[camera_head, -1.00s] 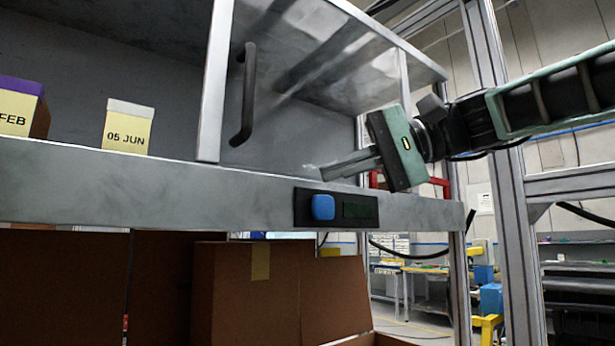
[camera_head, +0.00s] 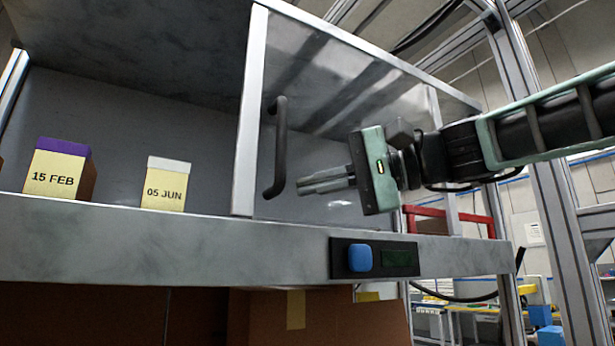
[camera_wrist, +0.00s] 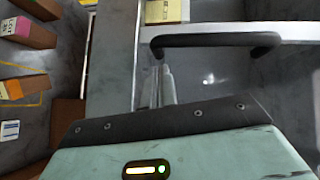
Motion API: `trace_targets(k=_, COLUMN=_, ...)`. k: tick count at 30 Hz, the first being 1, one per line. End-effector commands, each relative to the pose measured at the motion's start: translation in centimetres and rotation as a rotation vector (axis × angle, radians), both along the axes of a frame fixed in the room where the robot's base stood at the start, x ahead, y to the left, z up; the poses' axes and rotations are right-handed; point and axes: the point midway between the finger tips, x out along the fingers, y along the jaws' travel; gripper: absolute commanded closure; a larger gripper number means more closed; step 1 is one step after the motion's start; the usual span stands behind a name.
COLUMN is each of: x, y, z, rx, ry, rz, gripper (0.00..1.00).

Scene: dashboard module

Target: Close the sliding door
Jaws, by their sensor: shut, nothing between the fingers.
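The sliding door (camera_head: 340,80) is a clear panel in a metal frame on the right part of the shelf unit. The left part of the unit stands open. A black bar handle (camera_head: 278,150) is fixed upright near the door's left edge. It also shows in the wrist view (camera_wrist: 215,41), lying across the picture. My gripper (camera_head: 302,185) is shut and empty, pointing left, just to the right of the handle's lower part in the head view. In the wrist view its fingertips (camera_wrist: 163,68) are close to one end of the handle. I cannot tell whether they touch.
A box labelled 15 FEB (camera_head: 60,172) and one labelled 05 JUN (camera_head: 165,185) stand on the shelf in the open part. The shelf's front edge (camera_head: 150,237) carries a panel with a blue button (camera_head: 360,258). Cardboard boxes (camera_head: 320,318) stand below.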

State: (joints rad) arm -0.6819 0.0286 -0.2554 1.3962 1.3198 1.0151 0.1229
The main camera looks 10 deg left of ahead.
Motion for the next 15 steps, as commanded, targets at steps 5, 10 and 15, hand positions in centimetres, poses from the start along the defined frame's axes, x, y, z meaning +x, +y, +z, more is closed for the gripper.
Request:
trace_targets(k=5, x=-0.81, y=1.11, z=-0.25, rx=0.000, ry=0.000, rz=0.000, gripper=1.00)
trace_targets(k=10, x=-0.94, y=1.31, z=-0.40, rx=-0.001, ry=0.001, rz=-0.002, gripper=1.00)
trace_targets(k=15, x=-0.93, y=1.29, z=-0.41, rx=-0.001, ry=0.001, rz=-0.002, gripper=1.00)
